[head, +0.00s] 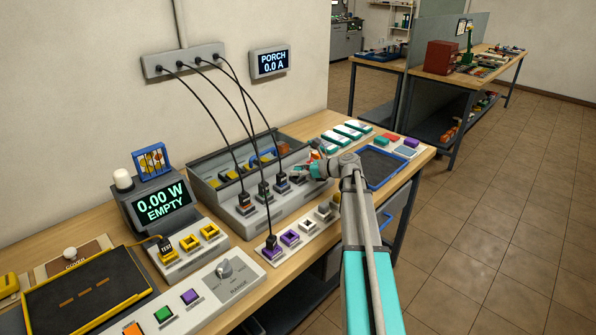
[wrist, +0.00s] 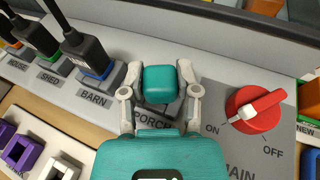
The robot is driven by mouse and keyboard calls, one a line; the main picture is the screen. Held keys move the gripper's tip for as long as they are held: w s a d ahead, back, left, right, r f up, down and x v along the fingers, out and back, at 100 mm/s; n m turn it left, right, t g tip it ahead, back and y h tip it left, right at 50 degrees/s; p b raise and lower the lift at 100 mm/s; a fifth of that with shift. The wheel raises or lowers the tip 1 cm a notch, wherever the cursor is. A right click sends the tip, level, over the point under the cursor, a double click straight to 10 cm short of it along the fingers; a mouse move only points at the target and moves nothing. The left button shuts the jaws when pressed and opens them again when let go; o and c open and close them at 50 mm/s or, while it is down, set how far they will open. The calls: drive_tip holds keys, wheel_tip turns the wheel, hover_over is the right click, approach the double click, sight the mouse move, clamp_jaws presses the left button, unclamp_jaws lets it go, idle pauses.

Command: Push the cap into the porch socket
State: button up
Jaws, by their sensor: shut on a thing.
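My gripper (wrist: 160,78) is shut on a teal cap (wrist: 160,86), with one grey finger on each side of it. The cap is over the PORCH label's (wrist: 153,121) place on the grey panel, right of the BARN plug. In the head view my gripper (head: 308,171) is low over the right end of the panel, and the cap is hard to make out there. The wall display (head: 269,62) reads PORCH 0.0 A.
Black plugs with cables stand in HOUSE, SHED and BARN (wrist: 87,54), close left of my gripper. A red MAIN switch (wrist: 254,109) is close on its right. Cables hang from a wall strip (head: 183,60). A dark blue-rimmed tray (head: 380,166) lies at the bench's right end.

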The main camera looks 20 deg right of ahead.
drive_tip(key=o, duration=0.6)
drive_tip(key=p+v, duration=0.3)
drive_tip(key=v, duration=0.8)
idle(1.1)
idle(0.9)
